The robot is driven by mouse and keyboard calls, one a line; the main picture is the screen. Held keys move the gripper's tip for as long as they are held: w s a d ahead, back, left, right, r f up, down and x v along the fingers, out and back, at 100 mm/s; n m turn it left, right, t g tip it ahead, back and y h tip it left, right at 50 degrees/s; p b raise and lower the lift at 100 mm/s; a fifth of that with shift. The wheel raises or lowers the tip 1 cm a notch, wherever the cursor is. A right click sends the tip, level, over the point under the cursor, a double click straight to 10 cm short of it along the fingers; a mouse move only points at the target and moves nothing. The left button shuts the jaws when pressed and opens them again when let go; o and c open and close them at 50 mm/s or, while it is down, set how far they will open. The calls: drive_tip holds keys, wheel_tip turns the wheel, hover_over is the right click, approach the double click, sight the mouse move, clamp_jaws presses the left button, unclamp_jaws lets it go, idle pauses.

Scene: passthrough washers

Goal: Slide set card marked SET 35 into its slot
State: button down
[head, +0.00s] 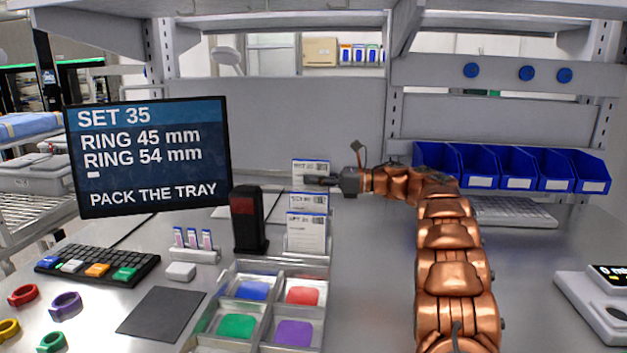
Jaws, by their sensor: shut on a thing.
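A white card (309,167) with a dark code block stands upright at the back of a row of several similar cards. My gripper (320,182) reaches in from the right and is shut on this rear card. Its print is too small to read surely, so I cannot tell if it is SET 35. A middle card (307,202) and a front card (306,232) stand nearer, with unclear print. A divided tray (330,262) lies in front of the cards, with blue, red, green and purple pads. I cannot make out a card slot for certain.
A screen (150,155) reads SET 35, RING 45 mm, RING 54 mm, PACK THE TRAY. A black stand (249,220) is left of the cards. Several coloured rings (66,305) lie at the left. Blue bins (517,168) line the back right.

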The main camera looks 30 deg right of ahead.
drive_tip(key=shift+f+b, duration=1.45)
drive_tip(key=shift+b, duration=0.65)
idle(0.5)
